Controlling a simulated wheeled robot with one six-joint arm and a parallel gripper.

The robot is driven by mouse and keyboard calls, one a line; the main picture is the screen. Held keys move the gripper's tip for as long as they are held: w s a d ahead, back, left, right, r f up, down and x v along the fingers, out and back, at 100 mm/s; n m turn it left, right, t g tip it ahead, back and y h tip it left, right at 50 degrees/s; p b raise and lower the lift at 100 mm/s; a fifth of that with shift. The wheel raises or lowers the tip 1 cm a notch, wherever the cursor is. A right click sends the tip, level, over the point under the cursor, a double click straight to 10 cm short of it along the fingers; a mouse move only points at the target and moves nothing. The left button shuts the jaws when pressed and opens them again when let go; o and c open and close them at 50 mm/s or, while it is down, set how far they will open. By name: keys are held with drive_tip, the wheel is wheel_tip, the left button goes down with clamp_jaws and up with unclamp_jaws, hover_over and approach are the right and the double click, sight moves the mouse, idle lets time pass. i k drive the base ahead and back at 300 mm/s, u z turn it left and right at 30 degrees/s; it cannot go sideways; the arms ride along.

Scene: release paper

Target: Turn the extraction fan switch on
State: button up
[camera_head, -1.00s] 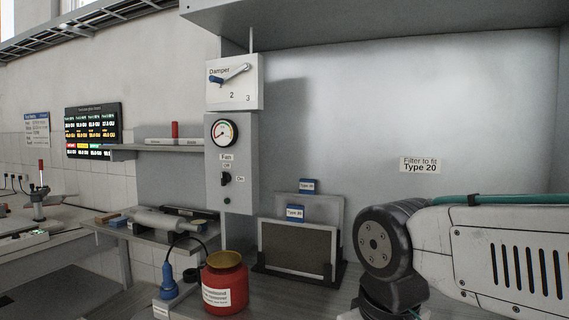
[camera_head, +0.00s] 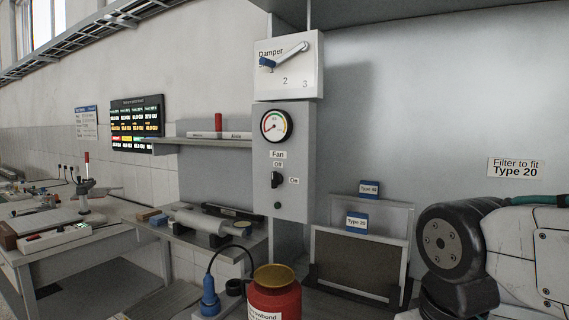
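The fan switch (camera_head: 276,180) is a small black rotary knob on the grey control box (camera_head: 297,200) in the middle of the head view. It sits under a "Fan" label, with "Off" above it and "On" to its right. Its handle looks upright, toward "Off". A small dark green round part (camera_head: 278,205) sits below it. A round gauge (camera_head: 277,124) is above it, its needle at the lower left. My arm shows at the lower right, well to the right of the switch. My gripper is not in view.
A damper panel (camera_head: 290,88) with a blue-tipped lever is above the box. A red jar (camera_head: 273,295) and blue bottle (camera_head: 209,297) stand below. Framed filters (camera_head: 357,262) lean between the box and my arm. A shelf (camera_head: 205,142) and side bench (camera_head: 150,232) are at left.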

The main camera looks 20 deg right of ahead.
sight(276, 179)
drive_tip(key=k, duration=1)
drive_tip(key=u, duration=1.45)
drive_tip(key=i, duration=1.05)
drive_tip(key=z, duration=2.3)
